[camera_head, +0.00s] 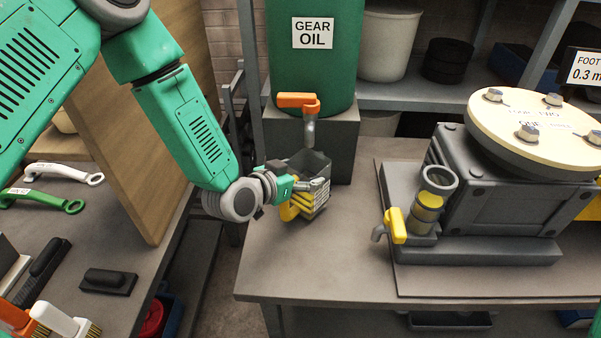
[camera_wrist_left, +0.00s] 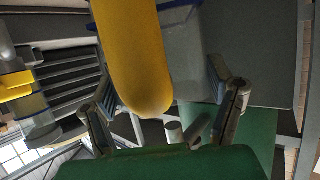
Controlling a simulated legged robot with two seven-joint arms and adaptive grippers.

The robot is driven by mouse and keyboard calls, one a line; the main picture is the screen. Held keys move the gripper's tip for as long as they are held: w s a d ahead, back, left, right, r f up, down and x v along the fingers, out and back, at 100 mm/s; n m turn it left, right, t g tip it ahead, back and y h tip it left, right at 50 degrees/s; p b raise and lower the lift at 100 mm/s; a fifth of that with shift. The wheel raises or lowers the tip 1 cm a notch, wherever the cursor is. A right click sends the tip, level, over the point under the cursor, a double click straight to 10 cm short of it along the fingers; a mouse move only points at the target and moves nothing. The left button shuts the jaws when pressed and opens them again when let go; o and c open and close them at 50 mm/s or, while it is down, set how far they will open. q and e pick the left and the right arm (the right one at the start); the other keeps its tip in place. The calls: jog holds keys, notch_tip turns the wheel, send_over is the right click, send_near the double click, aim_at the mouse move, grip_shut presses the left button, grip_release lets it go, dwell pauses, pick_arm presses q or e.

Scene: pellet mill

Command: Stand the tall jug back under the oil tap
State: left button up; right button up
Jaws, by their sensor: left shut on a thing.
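The tall jug (camera_head: 309,163) is grey with an open top and a yellow handle; it is just in front of the grey block under the oil tap (camera_head: 309,130), its mouth close below the spout. The tap has an orange lever and comes from the green gear oil drum (camera_head: 343,65). My left gripper (camera_head: 304,197) is shut on the jug. In the left wrist view the yellow handle (camera_wrist_left: 140,60) runs between the fingers, with the grey jug body (camera_wrist_left: 190,45) behind. The fingers hide the jug's lower part, so I cannot tell whether its base touches the bench.
The bench (camera_head: 300,265) is clear in front of the jug. The mill (camera_head: 500,185), with a small yellow-levered tap (camera_head: 396,228), stands to the right. Brushes and handled tools lie on the left bench.

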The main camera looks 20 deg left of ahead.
pick_arm(q)
jog(key=shift+a+f+b, duration=0.15)
jog(key=shift+f+b, duration=0.25)
jog(key=shift+f, duration=0.15)
jog(key=shift+a+f, duration=0.15)
pick_arm(e)
jog(key=shift+a+f, duration=0.35)
jog(key=shift+a, duration=0.05)
pick_arm(q)
jog(key=shift+d, duration=0.2)
pick_arm(e)
jog(key=shift+d, duration=0.2)
pick_arm(q)
jog(key=shift+d, duration=0.15)
pick_arm(e)
jog(key=shift+f, duration=0.1)
pick_arm(q)
jog(key=shift+d, duration=0.15)
jog(key=o, duration=1.7)
jog(key=shift+a, duration=0.2)
